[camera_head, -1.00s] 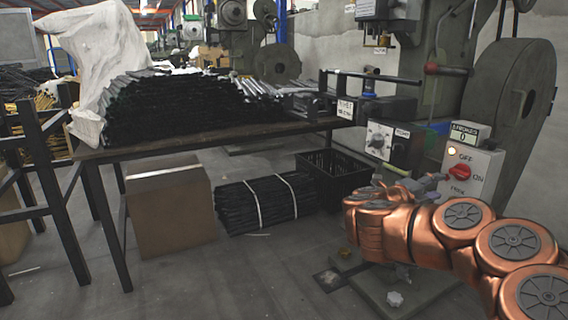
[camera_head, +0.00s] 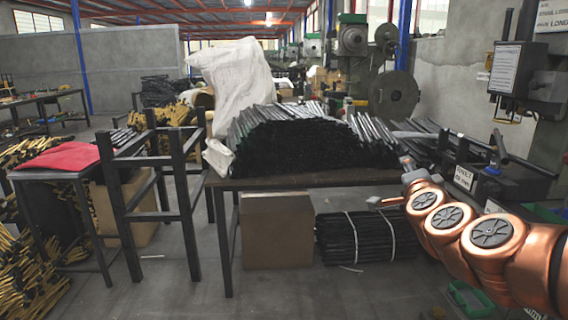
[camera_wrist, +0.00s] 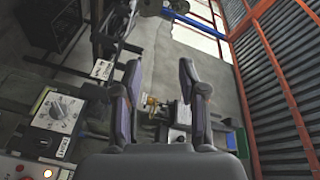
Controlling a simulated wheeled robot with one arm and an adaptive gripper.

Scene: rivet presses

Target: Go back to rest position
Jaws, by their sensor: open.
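My gripper (camera_wrist: 160,110) is open and empty in the wrist view, with its two dark fingers spread apart. Beyond them lie press parts and a stretch of bare wall or floor; I cannot tell their distance. The rivet press (camera_head: 530,75) stands behind the arm at the right.
A table (camera_head: 290,181) bears a large stack of black tubes (camera_head: 310,140) and a white sack (camera_head: 237,85). Under it are a cardboard box (camera_head: 275,232) and a tied tube bundle (camera_head: 365,237). A black frame (camera_head: 150,215) stands left. Floor in front is clear.

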